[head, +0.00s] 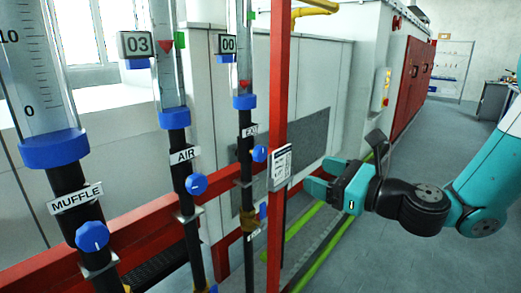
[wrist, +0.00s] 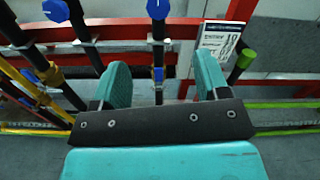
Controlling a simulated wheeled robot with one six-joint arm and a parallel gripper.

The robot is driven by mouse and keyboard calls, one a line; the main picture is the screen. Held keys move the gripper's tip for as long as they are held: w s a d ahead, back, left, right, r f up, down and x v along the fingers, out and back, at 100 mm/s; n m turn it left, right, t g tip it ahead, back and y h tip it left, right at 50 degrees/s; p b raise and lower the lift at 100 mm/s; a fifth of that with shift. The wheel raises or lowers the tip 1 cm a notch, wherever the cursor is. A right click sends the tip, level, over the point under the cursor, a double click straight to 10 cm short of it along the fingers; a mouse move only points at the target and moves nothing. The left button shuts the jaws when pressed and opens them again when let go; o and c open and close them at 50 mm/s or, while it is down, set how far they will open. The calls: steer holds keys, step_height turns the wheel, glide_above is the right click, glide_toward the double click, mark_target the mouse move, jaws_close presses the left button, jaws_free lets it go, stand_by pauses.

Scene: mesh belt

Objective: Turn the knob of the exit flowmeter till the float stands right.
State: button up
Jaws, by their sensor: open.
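The exit flowmeter (head: 244,50) is the rightmost tube, with a partly hidden "EX" label and a "00" display (head: 227,44). Its red float (head: 243,84) stands low, just above the blue collar, well below the green mark (head: 252,15). Its blue knob (head: 259,153) is below the label, left of the red post. A blue knob, apparently the same one, shows at the top of the wrist view (wrist: 158,8). My gripper (head: 325,177) is open and empty, right of the post and apart from the knob. In the wrist view its fingers (wrist: 162,78) are spread, with the knob beyond them.
The red post (head: 278,110) with a white tag (head: 282,166) stands between gripper and knob in the head view. The air knob (head: 196,184) and muffle knob (head: 92,236) are left. Floor at right is clear.

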mark_target(263, 156)
steer(key=p+x, duration=1.1)
steer(key=x, duration=0.4)
steer(key=shift+a+r, duration=0.1)
steer(key=shift+a, duration=0.1)
steer(key=shift+w+a, duration=0.35)
steer(key=shift+a, duration=0.05)
steer(key=c, duration=0.9)
